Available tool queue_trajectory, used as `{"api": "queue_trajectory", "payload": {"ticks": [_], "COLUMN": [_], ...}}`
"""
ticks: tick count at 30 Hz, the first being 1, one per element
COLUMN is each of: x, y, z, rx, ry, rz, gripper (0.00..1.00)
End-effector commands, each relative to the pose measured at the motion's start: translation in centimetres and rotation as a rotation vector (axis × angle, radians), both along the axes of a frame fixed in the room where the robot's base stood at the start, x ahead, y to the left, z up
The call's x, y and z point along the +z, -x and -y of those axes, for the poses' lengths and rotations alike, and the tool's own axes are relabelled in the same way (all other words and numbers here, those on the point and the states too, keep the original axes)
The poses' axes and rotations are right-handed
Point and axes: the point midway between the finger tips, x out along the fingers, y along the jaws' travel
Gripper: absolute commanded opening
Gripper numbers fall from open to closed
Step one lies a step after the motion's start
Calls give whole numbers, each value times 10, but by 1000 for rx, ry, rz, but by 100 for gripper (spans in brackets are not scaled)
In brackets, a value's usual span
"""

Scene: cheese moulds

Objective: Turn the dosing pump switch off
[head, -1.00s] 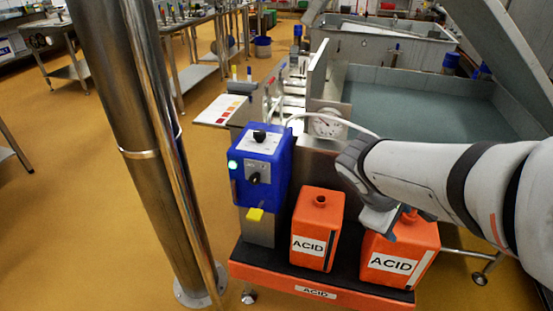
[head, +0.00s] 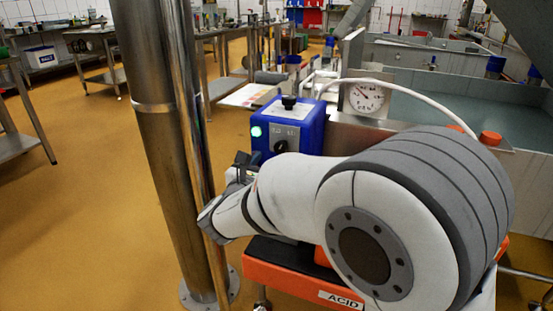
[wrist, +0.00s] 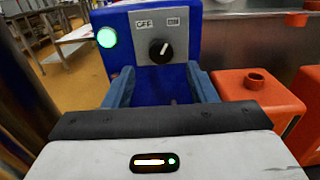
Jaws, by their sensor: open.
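The blue dosing pump (head: 312,125) stands beyond my arm in the head view. Its black rotary switch (wrist: 161,52) is on the light front panel in the wrist view, between an OFF label at left and another label at right. The switch's white mark points up and right, toward the right-hand label. A green lamp (wrist: 107,37) glows on the pump; it also shows in the head view (head: 256,131). My gripper (wrist: 162,78) is open and empty, its blue-grey fingers apart, just below and in front of the switch. No contact is visible.
A steel post (head: 160,150) stands close to the left of my wrist. Orange acid canisters (wrist: 255,95) stand right of the pump; my arm mostly hides them in the head view. A white hose and a dial gauge (head: 365,97) are behind. Open floor lies left of the post.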

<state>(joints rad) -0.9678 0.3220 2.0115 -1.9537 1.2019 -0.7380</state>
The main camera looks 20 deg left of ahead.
Motion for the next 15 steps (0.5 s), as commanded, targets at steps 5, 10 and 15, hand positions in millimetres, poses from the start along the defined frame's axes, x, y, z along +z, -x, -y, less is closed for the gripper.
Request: {"api": "queue_trajectory", "payload": {"ticks": [5,10,15], "x": [-3,-1,0], "y": [-31,-51,-58], "z": [4,6,6], "rx": [-4,-4,-2], "ry": [-2,-3,-3], "rz": [-1,-2,-2], "gripper": [52,52,52]}}
